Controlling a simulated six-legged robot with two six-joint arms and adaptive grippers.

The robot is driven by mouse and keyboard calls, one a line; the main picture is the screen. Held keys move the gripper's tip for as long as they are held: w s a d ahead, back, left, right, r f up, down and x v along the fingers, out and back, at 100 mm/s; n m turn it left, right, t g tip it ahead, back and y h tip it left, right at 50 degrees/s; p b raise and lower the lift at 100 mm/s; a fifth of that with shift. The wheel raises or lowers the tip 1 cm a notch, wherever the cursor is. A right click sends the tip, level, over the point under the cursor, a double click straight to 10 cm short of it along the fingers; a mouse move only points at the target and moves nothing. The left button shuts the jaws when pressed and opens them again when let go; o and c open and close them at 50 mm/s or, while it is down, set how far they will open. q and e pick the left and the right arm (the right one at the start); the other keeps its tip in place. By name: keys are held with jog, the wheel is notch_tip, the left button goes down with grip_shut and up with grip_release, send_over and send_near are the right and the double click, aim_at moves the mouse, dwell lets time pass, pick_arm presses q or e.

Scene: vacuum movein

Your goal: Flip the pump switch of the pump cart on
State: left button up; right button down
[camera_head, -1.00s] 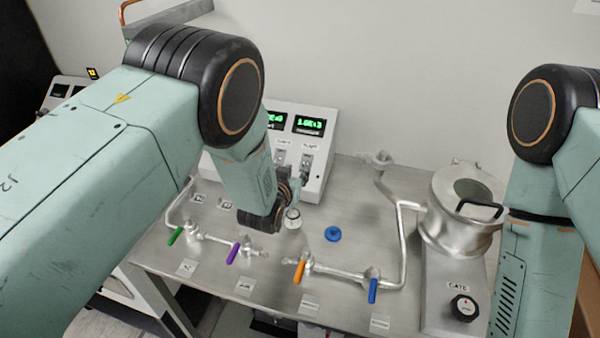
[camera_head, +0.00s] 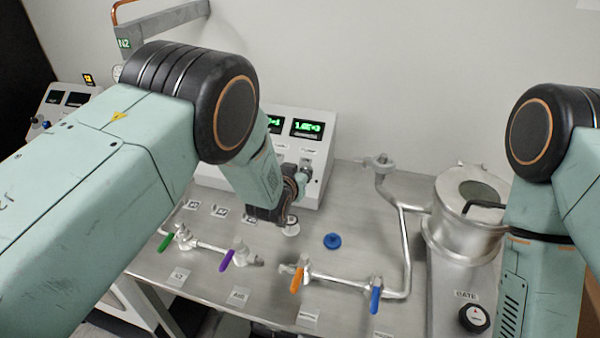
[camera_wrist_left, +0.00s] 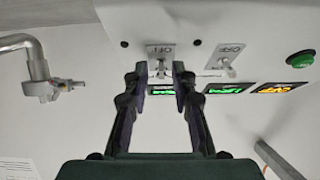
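The control box (camera_head: 318,155) stands at the back of the steel bench, with green-lit displays on its sloped face. The wrist view shows its panel upside down, with two toggle switches on plates marked OFF. One toggle (camera_wrist_left: 160,68) stands between the open fingertips of my left gripper (camera_wrist_left: 157,82); contact cannot be told. The other toggle (camera_wrist_left: 227,68) is to its right, outside the fingers. In the head view my left gripper (camera_head: 300,182) is small and partly hidden at the box's front. My right gripper is out of view; only its arm shows.
A green button (camera_wrist_left: 300,58) is on the panel's right in the wrist view. Pipes with green, purple, orange (camera_head: 297,280) and blue handles cross the bench front. A metal chamber (camera_head: 465,215) stands at right. A blue cap (camera_head: 332,241) lies mid-bench. Another console (camera_head: 55,105) is far left.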

pick_arm(q)
jog(key=shift+c, duration=0.6)
jog(key=shift+s+a+r, duration=0.1)
jog(key=shift+s+a, duration=0.05)
jog(key=shift+s, duration=0.05)
grip_shut()
